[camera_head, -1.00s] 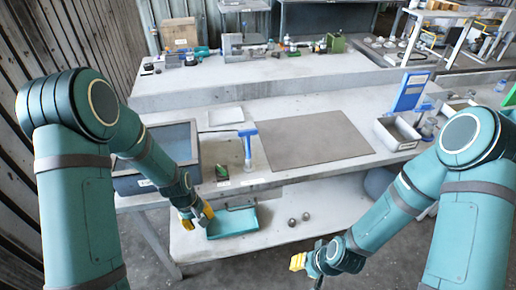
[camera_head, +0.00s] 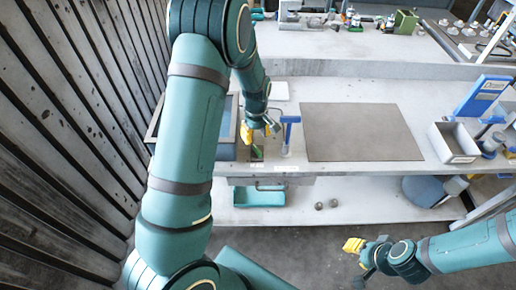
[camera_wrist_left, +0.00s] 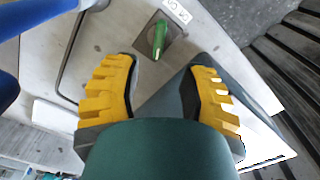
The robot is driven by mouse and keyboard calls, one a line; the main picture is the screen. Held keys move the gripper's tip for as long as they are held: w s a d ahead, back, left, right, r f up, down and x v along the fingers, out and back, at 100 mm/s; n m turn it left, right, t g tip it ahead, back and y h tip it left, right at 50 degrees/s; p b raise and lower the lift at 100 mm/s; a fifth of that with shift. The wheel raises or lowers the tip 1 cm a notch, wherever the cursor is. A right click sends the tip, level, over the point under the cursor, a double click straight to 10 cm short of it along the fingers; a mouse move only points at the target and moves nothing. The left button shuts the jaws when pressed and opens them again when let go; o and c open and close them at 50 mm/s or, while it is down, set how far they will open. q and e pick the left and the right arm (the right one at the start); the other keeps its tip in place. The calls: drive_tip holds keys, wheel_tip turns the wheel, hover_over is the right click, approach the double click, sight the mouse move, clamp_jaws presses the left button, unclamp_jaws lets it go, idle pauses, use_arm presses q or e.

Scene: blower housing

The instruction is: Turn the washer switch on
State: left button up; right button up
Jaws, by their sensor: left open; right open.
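The washer switch, a green rocker on a dark square plate (camera_head: 257,153), sits near the front edge of the workbench, right of the dark-framed basin (camera_head: 222,150). The left wrist view shows the green rocker (camera_wrist_left: 159,38) tilted up from its plate, beside a small white label. My left gripper (camera_head: 260,132) is open and empty just behind and above the switch; in the left wrist view its yellow fingers (camera_wrist_left: 165,66) are spread, with the rocker beyond the gap between them. My right gripper (camera_head: 358,255) is open and empty, low in front of the bench, far from the switch.
A blue-topped T-shaped fixture (camera_head: 290,122) stands close right of my left gripper. A grey mat (camera_head: 362,132) lies further right, then a grey bin (camera_head: 455,142). A teal tray (camera_head: 260,196) and two small balls are on the lower shelf. A slatted wall is at left.

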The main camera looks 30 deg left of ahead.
sight(257, 149)
use_arm(q)
wheel_tip(257, 149, down, 8)
drive_tip(key=shift+r, duration=0.1)
idle(0.4)
clamp_jaws()
